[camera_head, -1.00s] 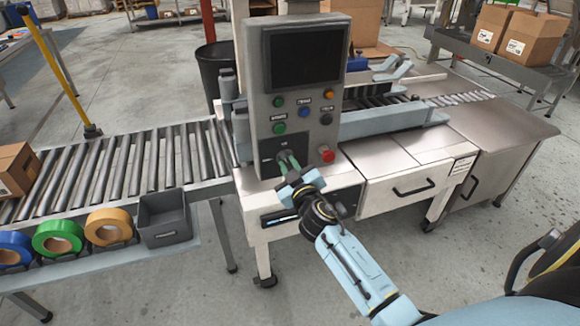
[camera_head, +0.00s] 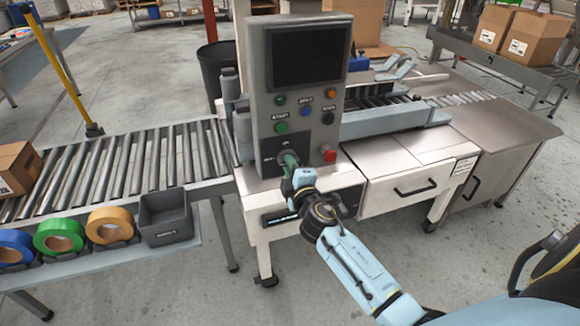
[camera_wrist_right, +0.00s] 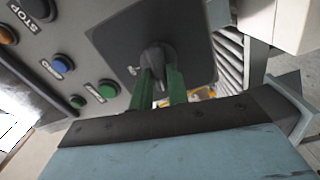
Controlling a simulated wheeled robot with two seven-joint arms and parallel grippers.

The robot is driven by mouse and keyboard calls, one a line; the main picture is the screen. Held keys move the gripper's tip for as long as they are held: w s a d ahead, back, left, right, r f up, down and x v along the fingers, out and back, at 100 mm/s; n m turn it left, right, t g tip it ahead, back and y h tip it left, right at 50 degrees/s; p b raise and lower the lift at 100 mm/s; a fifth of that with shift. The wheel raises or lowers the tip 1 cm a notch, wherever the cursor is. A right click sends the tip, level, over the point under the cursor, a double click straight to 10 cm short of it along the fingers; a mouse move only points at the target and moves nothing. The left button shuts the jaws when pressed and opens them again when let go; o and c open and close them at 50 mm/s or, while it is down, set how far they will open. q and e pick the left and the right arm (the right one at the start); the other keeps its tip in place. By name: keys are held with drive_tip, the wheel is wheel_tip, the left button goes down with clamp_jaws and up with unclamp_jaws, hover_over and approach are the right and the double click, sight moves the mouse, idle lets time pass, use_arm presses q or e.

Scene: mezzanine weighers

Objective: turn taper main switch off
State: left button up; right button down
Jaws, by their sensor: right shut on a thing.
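The taper main switch (camera_wrist_right: 158,58) is a grey rotary knob on a black square plate (camera_wrist_right: 112,38), low on the taper's grey control panel (camera_head: 262,110). My right gripper (camera_wrist_right: 160,75) has its green fingers shut on the knob, one finger on each side of it. In the head view the right gripper (camera_head: 287,160) reaches the plate from the front right and hides most of the knob. The switch's exact angle is hard to read. My left gripper is not in view.
A red button (camera_head: 328,153) sits just right of the switch plate. Several coloured buttons and a dark screen (camera_head: 306,57) are above. A roller conveyor (camera_head: 120,165) runs left, with tape rolls and a grey bin (camera_head: 165,217) below it. Cartons stand at the back right.

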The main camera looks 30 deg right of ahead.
drive_tip(key=shift+f+n, duration=0.1)
drive_tip(key=shift+n, duration=0.9)
drive_tip(key=c, duration=1.4)
unclamp_jaws()
drive_tip(key=shift+o, duration=0.2)
drive_tip(key=shift+s, duration=0.1)
drive_tip(key=v, duration=1.3)
drive_tip(key=shift+s+a, duration=0.1)
drive_tip(key=shift+a, duration=0.05)
